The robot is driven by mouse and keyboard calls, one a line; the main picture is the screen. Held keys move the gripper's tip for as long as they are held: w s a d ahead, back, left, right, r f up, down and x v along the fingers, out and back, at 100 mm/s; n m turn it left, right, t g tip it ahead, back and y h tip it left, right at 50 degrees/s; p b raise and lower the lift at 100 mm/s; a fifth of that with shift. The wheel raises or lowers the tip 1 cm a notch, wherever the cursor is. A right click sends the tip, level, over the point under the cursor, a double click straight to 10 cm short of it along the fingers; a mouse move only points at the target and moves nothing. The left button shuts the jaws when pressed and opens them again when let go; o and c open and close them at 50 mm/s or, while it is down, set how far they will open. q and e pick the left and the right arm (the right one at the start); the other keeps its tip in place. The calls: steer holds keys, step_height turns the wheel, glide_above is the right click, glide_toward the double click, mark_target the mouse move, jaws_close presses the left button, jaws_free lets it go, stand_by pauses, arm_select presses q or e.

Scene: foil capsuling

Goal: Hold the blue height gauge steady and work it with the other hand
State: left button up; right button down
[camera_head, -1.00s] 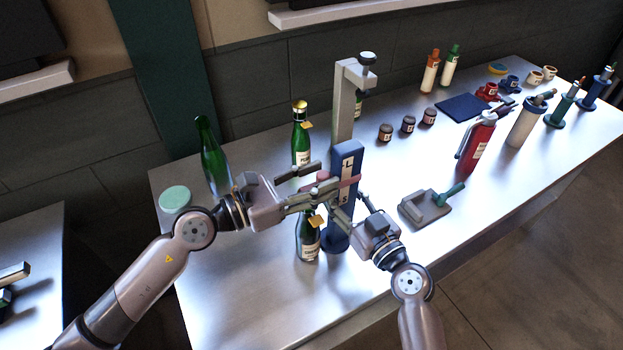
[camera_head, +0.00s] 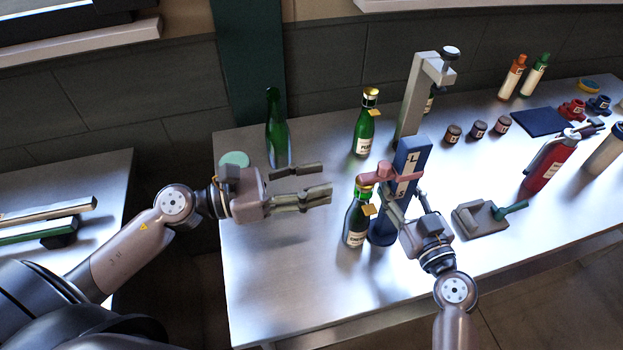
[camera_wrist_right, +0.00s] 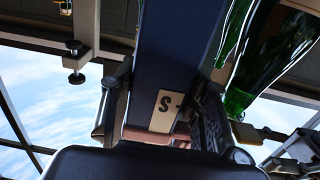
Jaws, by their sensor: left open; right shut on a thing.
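The blue height gauge (camera_head: 409,157) stands upright on the metal table, with a white scale marked L and S on its front and a pinkish-red slider arm (camera_head: 378,176) reaching left over a green bottle (camera_head: 356,222). My right gripper (camera_head: 405,208) is shut on the gauge's column from the front right. In the right wrist view the blue column (camera_wrist_right: 177,50) stands between the fingers, with the S mark low on it. My left gripper (camera_head: 328,182) is open and empty, left of the slider arm and apart from it, fingers pointing right.
A second gold-topped bottle (camera_head: 366,125) and a grey stand (camera_head: 413,100) are behind the gauge. A plain green bottle (camera_head: 277,130) is at the back left. A grey device with a green handle (camera_head: 481,220) is at right. The table's front left is clear.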

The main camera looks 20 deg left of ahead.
steer(key=c, duration=0.8)
jaws_free()
